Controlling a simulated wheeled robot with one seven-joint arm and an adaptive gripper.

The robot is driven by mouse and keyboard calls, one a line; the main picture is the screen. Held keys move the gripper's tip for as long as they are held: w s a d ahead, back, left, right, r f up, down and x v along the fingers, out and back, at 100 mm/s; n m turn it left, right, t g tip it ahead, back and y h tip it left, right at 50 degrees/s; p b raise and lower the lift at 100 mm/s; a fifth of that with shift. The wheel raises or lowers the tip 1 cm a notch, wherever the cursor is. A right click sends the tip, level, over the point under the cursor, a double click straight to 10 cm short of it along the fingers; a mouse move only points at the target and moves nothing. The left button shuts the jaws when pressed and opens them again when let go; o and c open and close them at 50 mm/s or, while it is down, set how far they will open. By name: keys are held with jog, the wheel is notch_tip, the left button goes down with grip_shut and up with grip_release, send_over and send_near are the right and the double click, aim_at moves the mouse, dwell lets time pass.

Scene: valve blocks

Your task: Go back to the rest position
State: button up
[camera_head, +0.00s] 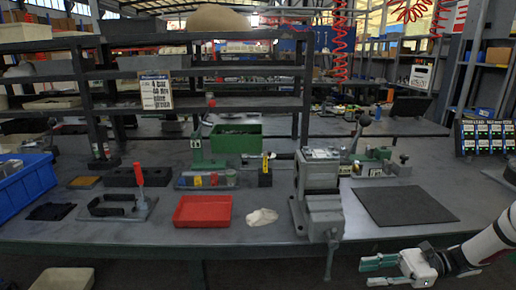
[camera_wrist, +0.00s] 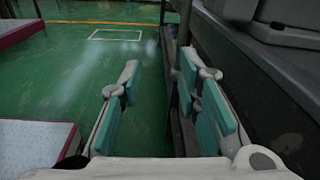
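My gripper (camera_head: 375,272) is at the lower right of the head view, in front of the workbench (camera_head: 280,245) and below its top. Its two teal-padded fingers point to the left. In the wrist view the fingers (camera_wrist: 165,110) stand well apart with nothing between them, so the gripper is open and empty. A green floor shows beyond the fingers. No gripper part is seen touching the bench, though a dark bench side runs close along the right of the wrist view.
On the bench are a red tray (camera_head: 203,211), a grey vise (camera_head: 323,212), a black mat (camera_head: 403,205), a green bin (camera_head: 236,138) and a blue crate (camera_head: 22,180). A white cloth (camera_head: 262,217) lies beside the tray. Open green floor (camera_wrist: 80,60) shows left.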

jog(key=s+a+r+n+g+h, duration=0.2)
jog(key=s+a+r+n+h, duration=0.35)
jog(key=r, duration=0.25)
jog(key=s+a+r+n+g+h, duration=0.35)
jog(key=s+a+r, duration=0.2)
jog(key=r, duration=0.25)
jog(key=s+r+n+t+h, duration=0.2)
jog(key=s+n+t+h, duration=0.15)
jog(key=s, duration=0.55)
jog(key=s+r+n+t+h, duration=0.25)
jog(key=s+n+h, duration=0.25)
jog(key=s, duration=0.4)
notch_tip(320, 180, up, 17)
jog(key=t+p, duration=0.3)
jog(key=p, duration=1.2)
jog(key=shift+a, duration=0.15)
jog(key=shift+r+y, duration=0.1)
jog(key=shift+y, duration=0.15)
